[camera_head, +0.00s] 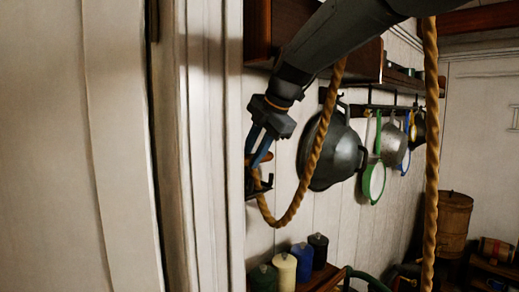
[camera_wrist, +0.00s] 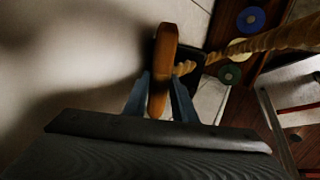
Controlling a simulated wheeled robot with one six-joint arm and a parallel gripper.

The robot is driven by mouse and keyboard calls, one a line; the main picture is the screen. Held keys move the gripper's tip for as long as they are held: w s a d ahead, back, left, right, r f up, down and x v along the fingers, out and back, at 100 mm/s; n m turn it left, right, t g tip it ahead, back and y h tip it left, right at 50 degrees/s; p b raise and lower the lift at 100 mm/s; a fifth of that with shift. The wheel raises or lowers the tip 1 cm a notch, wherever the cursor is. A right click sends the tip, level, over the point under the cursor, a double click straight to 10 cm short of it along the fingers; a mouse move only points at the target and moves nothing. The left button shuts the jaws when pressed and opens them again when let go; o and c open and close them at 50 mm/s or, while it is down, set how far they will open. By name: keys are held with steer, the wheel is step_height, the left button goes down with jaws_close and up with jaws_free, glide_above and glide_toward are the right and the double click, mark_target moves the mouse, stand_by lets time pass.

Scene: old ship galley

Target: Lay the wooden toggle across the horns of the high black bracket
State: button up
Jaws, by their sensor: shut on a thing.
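My gripper (camera_head: 262,152) is shut on the wooden toggle (camera_head: 259,158) beside the white wall. In the wrist view, the toggle (camera_wrist: 165,45) is an orange-brown bar between my two blue-grey fingers (camera_wrist: 160,98), sticking out beyond them. A tan rope (camera_head: 293,208) hangs in a loop and rises to the toggle; it also shows in the wrist view (camera_wrist: 265,42), running off to the right. A black bracket (camera_head: 262,184) with an upturned horn is on the wall just below the toggle. Its left part is hidden by the white post. I cannot tell whether toggle and bracket touch.
A white post (camera_head: 212,150) stands close on the left. A dark pot (camera_head: 330,155) and other pans hang on a rail to the right, behind the rope. Several canisters (camera_head: 285,270) stand on a shelf below. A second rope length (camera_head: 431,150) hangs at right.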

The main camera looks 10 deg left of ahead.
steer(key=shift+f+b, duration=2)
steer(key=shift+b, duration=0.15)
steer(key=shift+f+b, duration=0.45)
steer(key=shift+b, duration=0.2)
steer(key=o, duration=1.2)
steer(key=shift+s+d+r, duration=0.1)
steer(key=shift+c, duration=1.1)
steer(key=shift+o, duration=0.9)
steer(key=shift+r, duration=0.15)
steer(key=shift+c, duration=0.3)
